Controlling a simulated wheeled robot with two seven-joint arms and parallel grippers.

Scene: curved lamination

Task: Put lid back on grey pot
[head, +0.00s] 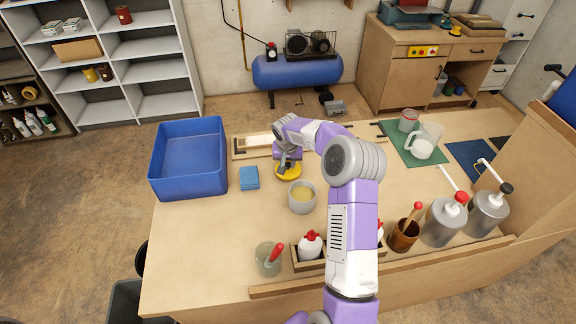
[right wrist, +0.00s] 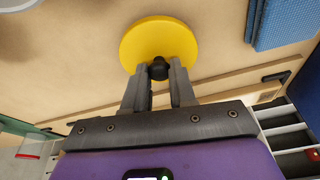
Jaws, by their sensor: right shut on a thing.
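The grey pot (head: 302,198) stands open on the workbench, with yellowish contents (head: 303,192) showing inside. The round yellow lid (head: 291,174) is just behind the pot, apart from it. My right gripper (head: 286,163) is over the lid. In the right wrist view the fingers of the gripper (right wrist: 160,72) are shut on the black knob (right wrist: 158,64) of the yellow lid (right wrist: 150,38). I cannot tell whether the lid touches the bench. Part of the pot's rim (right wrist: 18,28) shows at the top left of that view. My left gripper is not in view.
A blue sponge (head: 249,178) and a blue bin (head: 189,196) are left of the lid. In front are a glass jar with a red-handled tool (head: 268,264) and a wooden caddy with a white bottle (head: 310,246). Steel pump cans (head: 443,228) stand right. Bench left of the pot is clear.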

